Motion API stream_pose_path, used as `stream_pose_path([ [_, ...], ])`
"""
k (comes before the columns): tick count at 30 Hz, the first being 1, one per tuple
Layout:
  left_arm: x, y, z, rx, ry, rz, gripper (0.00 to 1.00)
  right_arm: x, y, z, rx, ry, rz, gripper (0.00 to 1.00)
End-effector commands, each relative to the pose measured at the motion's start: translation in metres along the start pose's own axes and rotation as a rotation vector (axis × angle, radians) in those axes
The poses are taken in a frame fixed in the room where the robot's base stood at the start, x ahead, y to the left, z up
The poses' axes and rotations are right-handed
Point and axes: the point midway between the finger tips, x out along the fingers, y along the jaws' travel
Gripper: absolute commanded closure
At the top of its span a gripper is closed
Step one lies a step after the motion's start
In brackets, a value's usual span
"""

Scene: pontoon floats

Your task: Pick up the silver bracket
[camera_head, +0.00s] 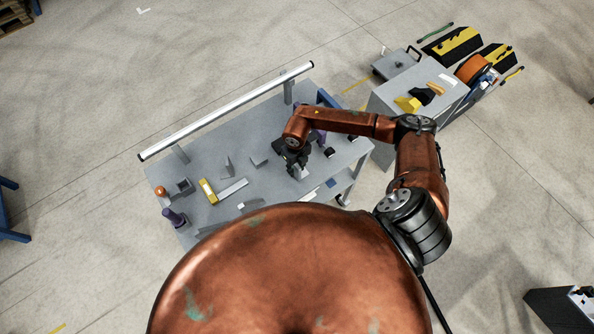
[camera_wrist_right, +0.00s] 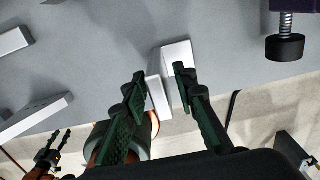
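In the right wrist view, a silver bracket (camera_wrist_right: 177,58) with two flat plates at an angle stands near the table edge. My right gripper (camera_wrist_right: 158,82) is open, its two dark green fingers on either side of the bracket. I cannot tell whether they touch it. In the head view, my right gripper (camera_head: 297,168) is low over the right part of the grey table, and the bracket (camera_head: 302,174) shows partly beside it. My left gripper (camera_wrist_right: 58,142) shows small at the lower left of the wrist view, its fingers apart and empty.
Other grey metal pieces (camera_head: 232,188), a yellow-ended piece (camera_head: 207,190) and purple clamps (camera_head: 174,217) are on the table (camera_head: 205,155). A long rail (camera_head: 228,112) runs along its far side. A grey cabinet (camera_head: 390,95) with yellow items stands to the right.

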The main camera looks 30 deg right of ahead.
Motion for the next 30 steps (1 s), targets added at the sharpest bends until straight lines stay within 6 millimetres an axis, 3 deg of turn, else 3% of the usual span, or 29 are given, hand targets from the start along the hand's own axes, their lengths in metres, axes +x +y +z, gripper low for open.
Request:
stream_pose_path([
  [10,0.0000,0.0001,0.0002,0.000,0.000,0.000,0.60,-0.0004,0.0000,0.0000,0.000,0.000,0.000,1.00],
  [30,0.0018,0.0002,0.0007,-0.001,-0.001,0.000,0.60,-0.0079,-0.0001,0.0011,-0.001,-0.002,0.000,1.00],
])
